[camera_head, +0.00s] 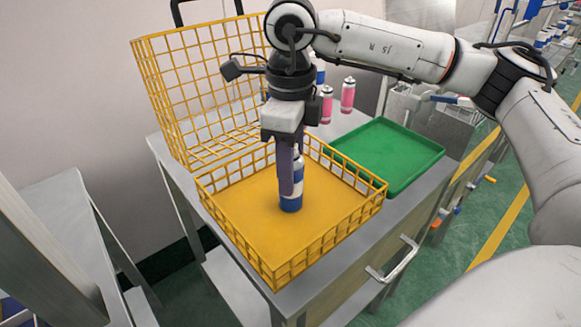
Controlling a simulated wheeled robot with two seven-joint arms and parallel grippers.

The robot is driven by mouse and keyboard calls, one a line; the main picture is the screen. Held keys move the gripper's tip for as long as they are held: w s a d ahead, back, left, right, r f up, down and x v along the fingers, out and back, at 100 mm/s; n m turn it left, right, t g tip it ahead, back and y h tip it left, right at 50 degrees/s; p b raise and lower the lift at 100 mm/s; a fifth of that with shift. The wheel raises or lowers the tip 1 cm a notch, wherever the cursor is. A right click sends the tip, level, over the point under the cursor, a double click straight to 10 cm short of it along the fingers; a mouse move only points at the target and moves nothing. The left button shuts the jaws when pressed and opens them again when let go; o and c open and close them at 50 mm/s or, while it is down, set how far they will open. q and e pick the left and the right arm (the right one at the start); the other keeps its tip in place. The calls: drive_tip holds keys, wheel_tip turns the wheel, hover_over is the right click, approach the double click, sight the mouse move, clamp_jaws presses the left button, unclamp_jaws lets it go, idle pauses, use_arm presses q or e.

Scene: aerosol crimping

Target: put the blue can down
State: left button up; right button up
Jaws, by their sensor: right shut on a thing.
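The blue can (292,202) is blue with a white band and stands upright inside the yellow wire basket (262,262). Its base looks to be at or very near the basket floor; I cannot tell if it touches. My right gripper (286,185) points straight down over the basket and is shut on the can. Its fingers hide the left part of the can. My left gripper is not in view.
A green tray (390,150) lies to the right on the grey table (400,212). Pink cans (348,95) stand at the back. The basket floor around the blue can is clear.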

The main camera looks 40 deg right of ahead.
drive_tip(key=shift+f, duration=0.15)
drive_tip(key=o, duration=1.1)
wheel_tip(320, 180, up, 12)
drive_tip(key=shift+r+p, duration=0.2)
drive_tip(key=shift+p, duration=0.3)
